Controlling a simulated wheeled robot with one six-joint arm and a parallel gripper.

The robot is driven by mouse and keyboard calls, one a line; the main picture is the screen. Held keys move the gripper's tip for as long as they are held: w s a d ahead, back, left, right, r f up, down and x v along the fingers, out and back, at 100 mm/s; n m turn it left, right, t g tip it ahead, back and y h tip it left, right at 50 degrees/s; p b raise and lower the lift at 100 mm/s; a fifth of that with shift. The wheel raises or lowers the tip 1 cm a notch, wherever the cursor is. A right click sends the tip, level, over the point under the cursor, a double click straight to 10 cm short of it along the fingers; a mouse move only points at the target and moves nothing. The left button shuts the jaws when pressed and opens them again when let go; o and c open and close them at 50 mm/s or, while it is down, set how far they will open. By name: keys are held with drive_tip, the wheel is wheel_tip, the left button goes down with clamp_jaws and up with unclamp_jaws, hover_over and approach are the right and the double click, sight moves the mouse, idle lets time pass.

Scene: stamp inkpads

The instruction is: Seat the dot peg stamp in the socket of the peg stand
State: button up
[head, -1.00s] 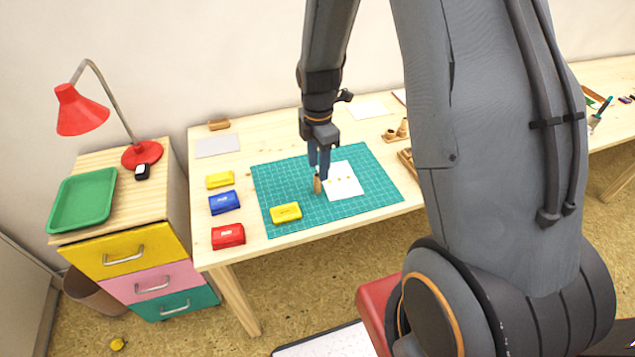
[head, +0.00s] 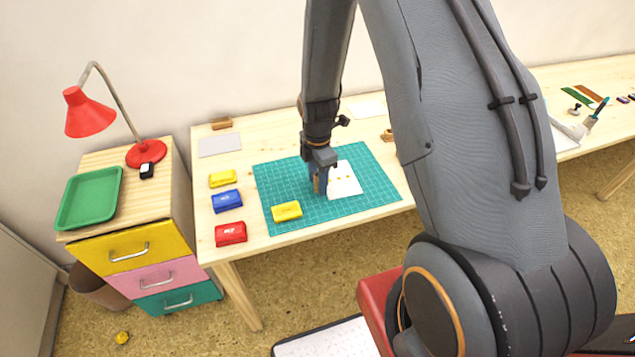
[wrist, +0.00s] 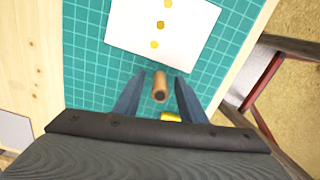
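The wooden peg stamp (wrist: 160,84) stands on the green cutting mat (head: 375,170), just beside the white paper. My gripper (wrist: 159,100) is open around it, one finger on each side, with a gap showing to both. In the head view my gripper (head: 321,186) is low over the mat and hides most of the stamp. A small wooden piece (head: 387,135) at the back right of the mat may be the peg stand; my arm covers part of it, and its socket cannot be seen.
White paper (head: 346,180) with yellow dots lies on the mat. A yellow inkpad (head: 287,211) sits on the mat's front left. Yellow (head: 222,179), blue (head: 227,200) and red (head: 231,233) inkpads line the table's left. A drawer cabinet with a green tray (head: 89,198) stands at left.

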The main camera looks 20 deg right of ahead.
clamp_jaws()
drive_tip(key=shift+r, duration=0.15)
